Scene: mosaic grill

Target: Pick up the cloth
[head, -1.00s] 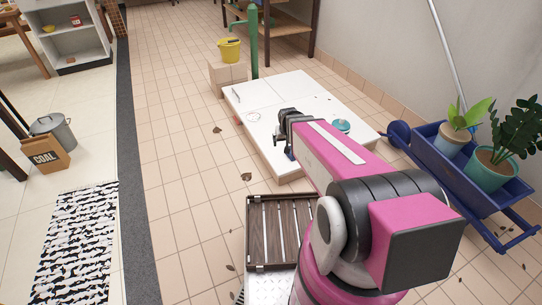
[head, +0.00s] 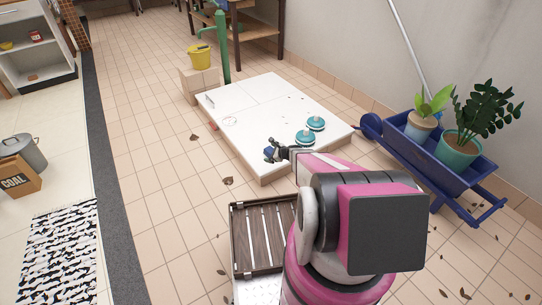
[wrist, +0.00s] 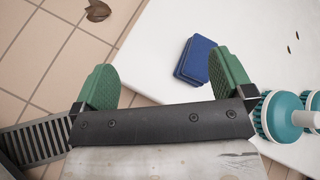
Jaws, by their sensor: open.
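A small blue folded pad, which looks like the cloth (wrist: 195,61), lies on the white platform (wrist: 262,30) near its edge in the wrist view. In the head view the blue cloth (head: 269,154) shows at the platform's near edge, partly hidden by my gripper (head: 276,148). In the wrist view my gripper (wrist: 164,66) is open and empty, with green pads on its fingers. The cloth is beside the right finger, on its inner side and beyond the tips. I cannot tell the height between them.
Two teal round brush-like things (head: 316,123) stand on the platform just right of my gripper. A dark slatted crate (head: 236,243) is in front of the platform. A blue cart with plants (head: 430,152) stands right. Tiled floor to the left is mostly clear.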

